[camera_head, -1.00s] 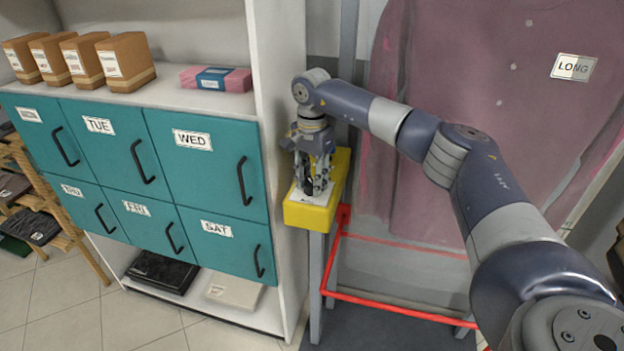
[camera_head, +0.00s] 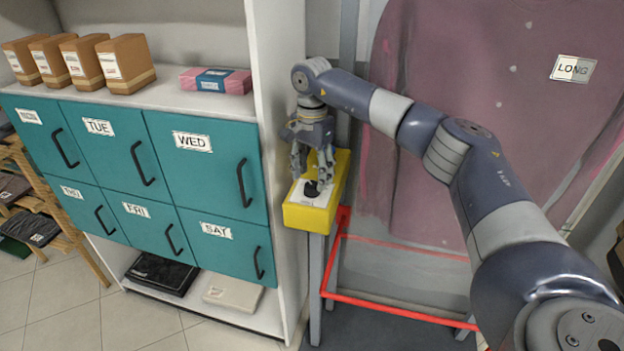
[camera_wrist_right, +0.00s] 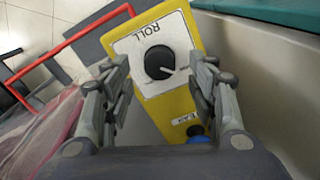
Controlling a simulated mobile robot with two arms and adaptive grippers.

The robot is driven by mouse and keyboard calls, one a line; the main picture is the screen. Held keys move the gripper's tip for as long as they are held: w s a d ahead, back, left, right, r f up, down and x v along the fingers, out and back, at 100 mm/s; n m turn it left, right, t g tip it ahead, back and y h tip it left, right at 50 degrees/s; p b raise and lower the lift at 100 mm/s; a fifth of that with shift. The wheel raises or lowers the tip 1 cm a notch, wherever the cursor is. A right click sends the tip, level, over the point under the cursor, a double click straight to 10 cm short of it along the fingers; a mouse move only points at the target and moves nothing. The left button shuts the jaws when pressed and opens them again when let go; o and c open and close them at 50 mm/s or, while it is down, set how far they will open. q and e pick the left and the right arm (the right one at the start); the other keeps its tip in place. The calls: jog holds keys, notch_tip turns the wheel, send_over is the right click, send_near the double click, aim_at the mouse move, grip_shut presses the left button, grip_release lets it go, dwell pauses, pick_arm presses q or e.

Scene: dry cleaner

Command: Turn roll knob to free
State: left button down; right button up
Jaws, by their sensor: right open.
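The roll knob (camera_head: 312,188) is a round black dial on a white plate on top of a yellow box (camera_head: 309,217). In the right wrist view the knob (camera_wrist_right: 159,62) sits under the word ROLL, and a light pointer mark on it faces right and slightly down. My right gripper (camera_head: 312,172) is open above the box. In the right wrist view its fingers (camera_wrist_right: 160,85) stand apart on either side of the knob, not touching it. Small print beside the knob is too small to read. My left gripper is not in view.
A white shelf unit with teal drawers (camera_head: 205,165) stands close left of the box. A red rail frame (camera_head: 395,308) and a hanging mauve garment (camera_head: 440,190) are to the right. A blue button (camera_wrist_right: 196,131) is on the yellow box near its lower end.

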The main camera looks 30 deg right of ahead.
aim_at(312, 184)
notch_tip(312, 184, up, 10)
jog(key=shift+f, duration=0.25)
dwell(0.5)
